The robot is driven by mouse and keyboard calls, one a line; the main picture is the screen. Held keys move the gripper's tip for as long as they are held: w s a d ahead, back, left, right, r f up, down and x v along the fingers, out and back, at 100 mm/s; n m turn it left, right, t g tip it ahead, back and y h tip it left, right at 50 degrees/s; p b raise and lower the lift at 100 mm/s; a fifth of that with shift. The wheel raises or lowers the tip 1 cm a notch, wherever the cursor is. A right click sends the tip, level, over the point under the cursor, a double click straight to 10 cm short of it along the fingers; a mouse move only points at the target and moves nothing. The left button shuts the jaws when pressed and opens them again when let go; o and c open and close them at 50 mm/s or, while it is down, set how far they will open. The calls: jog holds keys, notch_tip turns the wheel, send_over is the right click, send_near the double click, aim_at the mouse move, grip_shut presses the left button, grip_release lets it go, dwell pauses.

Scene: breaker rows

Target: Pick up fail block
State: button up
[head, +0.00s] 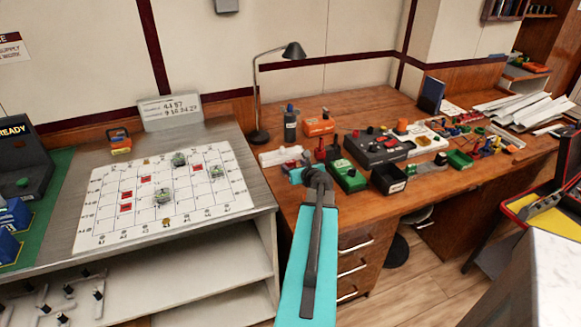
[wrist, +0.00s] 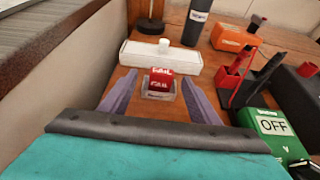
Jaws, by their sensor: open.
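The fail block is a small red cube (wrist: 160,80) with white "FAIL" lettering. It sits in a shallow clear or whitish holder (wrist: 158,95) on the wooden desk in the wrist view. My gripper (wrist: 158,92) is open, with one purple-grey finger on each side of the block. I cannot tell whether the fingers touch it. In the head view my gripper (head: 305,178) is over the left part of the desk, and my arm and wrist hide much of the block's surroundings there.
A white box (wrist: 160,58) lies just behind the block. A green box marked OFF (wrist: 272,130) and a red holder (wrist: 232,80) stand at the right. An orange box (wrist: 232,38) and a dark cylinder (wrist: 195,25) are farther back. A gridded board (head: 160,195) lies on the left table.

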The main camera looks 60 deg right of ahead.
aim_at(292, 163)
jog(key=shift+w+d+f, duration=0.2)
jog(key=shift+w+d, duration=0.1)
jog(key=shift+w, duration=0.1)
jog(key=shift+w+d, duration=0.1)
jog(key=shift+d+p+x, duration=0.2)
jog(key=shift+p+x, duration=0.35)
jog(key=shift+x, duration=1.8)
jog(key=shift+f, duration=0.1)
jog(key=c, duration=1.1)
